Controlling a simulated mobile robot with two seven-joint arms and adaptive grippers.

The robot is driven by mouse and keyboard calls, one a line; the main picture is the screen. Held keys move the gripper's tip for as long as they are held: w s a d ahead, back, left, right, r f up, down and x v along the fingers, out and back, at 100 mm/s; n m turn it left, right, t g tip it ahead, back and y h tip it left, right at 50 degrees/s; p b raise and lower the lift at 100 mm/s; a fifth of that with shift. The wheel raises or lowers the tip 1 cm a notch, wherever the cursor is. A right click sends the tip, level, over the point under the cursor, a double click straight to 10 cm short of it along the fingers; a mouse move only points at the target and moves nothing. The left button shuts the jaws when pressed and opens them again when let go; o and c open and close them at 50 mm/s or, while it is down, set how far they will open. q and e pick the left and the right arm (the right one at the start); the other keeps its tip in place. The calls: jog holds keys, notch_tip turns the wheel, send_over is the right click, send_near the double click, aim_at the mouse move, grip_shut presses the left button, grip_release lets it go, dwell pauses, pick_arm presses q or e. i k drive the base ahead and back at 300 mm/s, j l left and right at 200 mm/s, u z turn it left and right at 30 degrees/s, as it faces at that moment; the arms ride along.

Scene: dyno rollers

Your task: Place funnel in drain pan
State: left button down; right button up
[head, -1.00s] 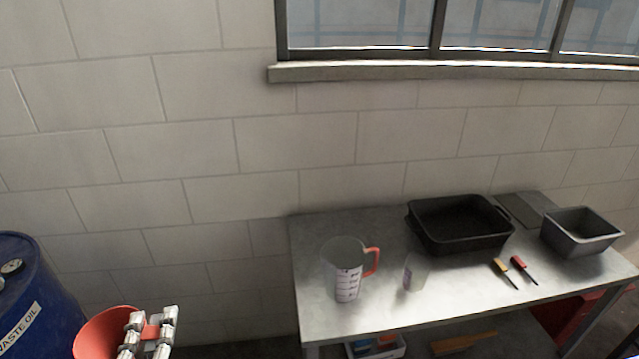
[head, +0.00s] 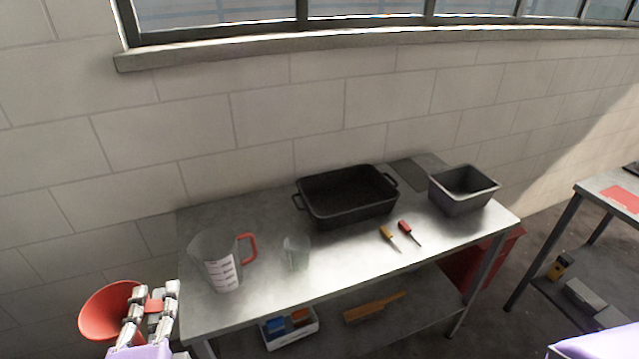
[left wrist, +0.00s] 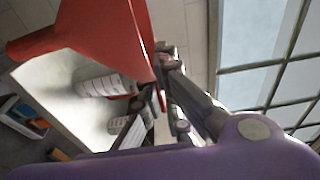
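A red funnel (head: 104,311) is at the lower left of the head view, held in the air left of the metal table. My left gripper (head: 152,303) is shut on the funnel at its side. The funnel also fills the upper left of the left wrist view (left wrist: 105,45), with part of the gripper behind it. The drain pan, a black rectangular pan with two end handles (head: 347,211), sits on the table toward the back, apart from the funnel and to its right. It looks empty.
The metal table (head: 330,262) also holds a clear jug with a red handle (head: 221,267), a small clear beaker (head: 296,252), two screwdrivers (head: 389,236) and a grey bin (head: 464,190). The jug and beaker stand between funnel and pan. Another table (head: 606,192) is at the right.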

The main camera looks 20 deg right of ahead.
aim_at(357, 206)
jog(key=i+l+z, duration=0.6)
jog(key=l, duration=0.2)
jog(key=i+z, duration=0.3)
